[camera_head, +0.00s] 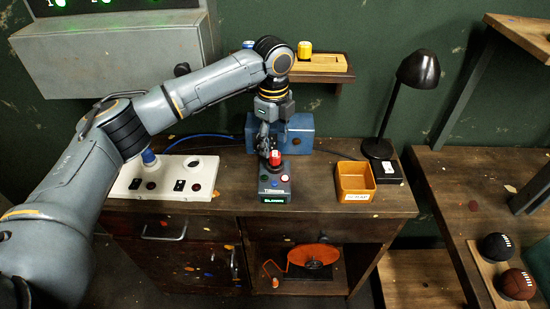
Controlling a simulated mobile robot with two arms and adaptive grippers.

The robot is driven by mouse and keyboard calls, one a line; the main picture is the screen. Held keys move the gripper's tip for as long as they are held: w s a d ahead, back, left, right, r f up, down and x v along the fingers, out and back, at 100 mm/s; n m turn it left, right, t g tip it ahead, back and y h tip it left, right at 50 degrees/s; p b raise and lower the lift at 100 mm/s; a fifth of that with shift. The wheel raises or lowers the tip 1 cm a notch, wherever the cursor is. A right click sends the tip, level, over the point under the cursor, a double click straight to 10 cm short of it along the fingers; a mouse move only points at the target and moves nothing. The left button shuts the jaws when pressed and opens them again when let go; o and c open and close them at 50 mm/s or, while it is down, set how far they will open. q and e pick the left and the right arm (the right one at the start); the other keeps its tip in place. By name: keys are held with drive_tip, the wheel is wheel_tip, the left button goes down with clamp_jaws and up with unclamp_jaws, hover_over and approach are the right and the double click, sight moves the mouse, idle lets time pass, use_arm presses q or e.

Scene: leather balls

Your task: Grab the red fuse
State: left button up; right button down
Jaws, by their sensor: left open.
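The red fuse (275,157) stands upright in the top of a small dark device (274,185) on the wooden cabinet top. My left gripper (269,147) points down right at the red fuse, its fingers open. One finger shows on the fuse's left side; the other is hard to make out, so I cannot tell whether they touch it. My right gripper is out of view.
A white panel (125,181) with a blue fuse (149,157) lies left on the cabinet top. A blue box (298,134) stands behind the device. An orange tray (354,181) and a black lamp (419,70) are right. A yellow fuse (304,50) sits on the wall shelf.

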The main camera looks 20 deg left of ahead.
sight(273, 153)
use_arm(q)
wheel_tip(273, 153, down, 4)
drive_tip(key=shift+f, duration=0.1)
drive_tip(key=shift+f+p, duration=0.3)
drive_tip(key=shift+f, duration=0.15)
drive_tip(key=c, duration=1)
clamp_jaws()
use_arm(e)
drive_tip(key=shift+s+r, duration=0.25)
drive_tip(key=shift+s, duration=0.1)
